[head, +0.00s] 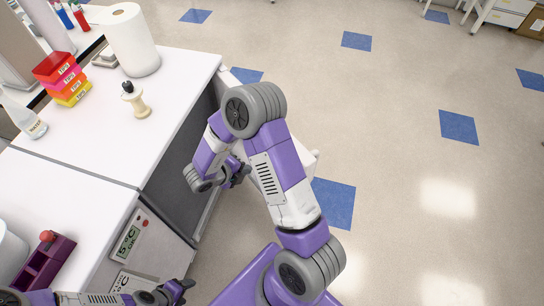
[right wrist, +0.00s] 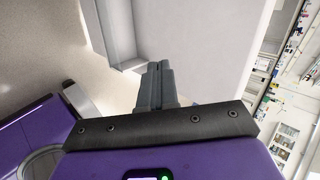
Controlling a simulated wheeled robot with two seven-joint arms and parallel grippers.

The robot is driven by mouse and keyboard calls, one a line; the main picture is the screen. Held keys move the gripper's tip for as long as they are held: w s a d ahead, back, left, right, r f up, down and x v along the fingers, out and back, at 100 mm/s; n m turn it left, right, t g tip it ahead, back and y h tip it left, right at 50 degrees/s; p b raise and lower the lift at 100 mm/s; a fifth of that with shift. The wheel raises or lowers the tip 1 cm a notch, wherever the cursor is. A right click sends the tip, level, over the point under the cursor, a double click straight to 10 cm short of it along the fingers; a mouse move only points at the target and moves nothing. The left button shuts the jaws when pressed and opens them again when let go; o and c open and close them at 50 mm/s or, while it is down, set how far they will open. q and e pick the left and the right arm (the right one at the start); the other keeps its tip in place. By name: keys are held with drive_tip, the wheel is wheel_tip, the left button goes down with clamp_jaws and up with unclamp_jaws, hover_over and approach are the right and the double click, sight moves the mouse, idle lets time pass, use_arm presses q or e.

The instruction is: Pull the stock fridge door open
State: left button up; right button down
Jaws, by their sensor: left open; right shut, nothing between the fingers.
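A control panel (head: 130,243) reading 5 °C OK is on the front below the near worktop. Beyond it, a dark grey surface (head: 172,170) lies under the far worktop; I cannot tell whether it is the stock fridge's door or its inside. My right gripper (head: 240,174) is shut and empty beside this front, partly hidden by my arm. In the right wrist view, its closed fingers (right wrist: 154,78) point toward a broad pale panel (right wrist: 215,45) with a grey rail-like part (right wrist: 117,35) to its left; contact is unclear. My left gripper (head: 177,291) is open near the bottom edge, right of a second display.
On the worktop (head: 180,80) stand a paper roll (head: 131,40), tip boxes (head: 63,78), a bottle (head: 25,121) and a small cream stand (head: 135,101). A purple rack (head: 42,268) is on the near worktop. The floor (head: 400,180) to the right is clear.

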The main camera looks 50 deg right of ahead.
use_arm(q)
wheel_tip(320, 180, down, 4)
drive_tip(key=b, duration=0.4)
use_arm(e)
drive_tip(key=s+d+f+m, duration=0.1)
drive_tip(key=d+f, duration=0.1)
drive_tip(key=d, duration=0.3)
drive_tip(key=s+d+f+m+g, duration=0.1)
drive_tip(key=s+d+f, duration=0.1)
drive_tip(key=d, duration=0.4)
drive_tip(key=shift+d+f, duration=0.15)
drive_tip(key=shift+f, duration=0.4)
